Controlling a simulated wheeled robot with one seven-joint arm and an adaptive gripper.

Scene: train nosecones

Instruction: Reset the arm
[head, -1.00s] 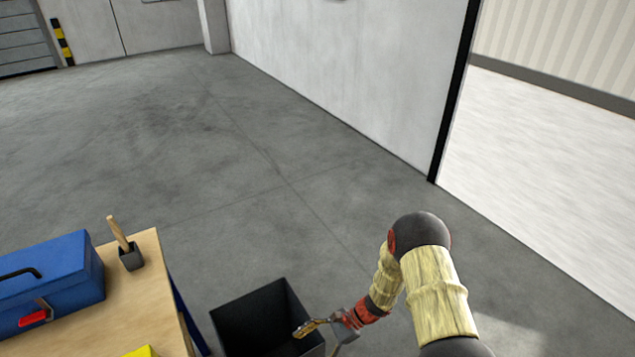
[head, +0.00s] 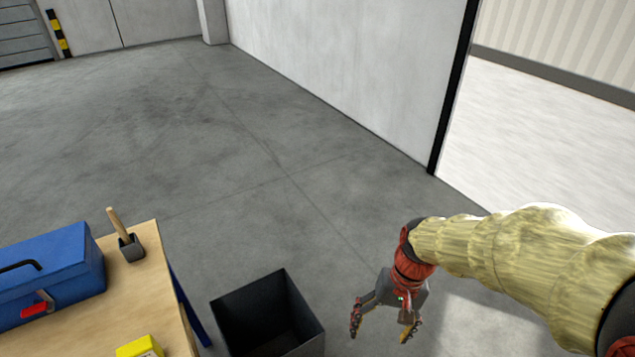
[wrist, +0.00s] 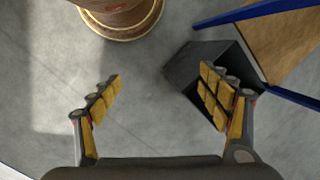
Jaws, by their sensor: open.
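My gripper (head: 382,325) is open and empty in the head view, with its fingers pointing down at the right of the dark bin. My arm reaches in from the right edge, covered in a yellowish sleeve. In the wrist view my gripper (wrist: 162,98) shows both fingers spread wide, with nothing between them but grey floor. The right finger overlaps the bin in that view.
The dark open bin (head: 228,325) stands on the floor beside the wooden workbench (head: 150,285); it also shows in the wrist view (wrist: 185,68). The bench bears a blue toolbox (head: 60,268), a mallet (head: 124,240) and a yellow object (head: 138,347). Open floor lies beyond.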

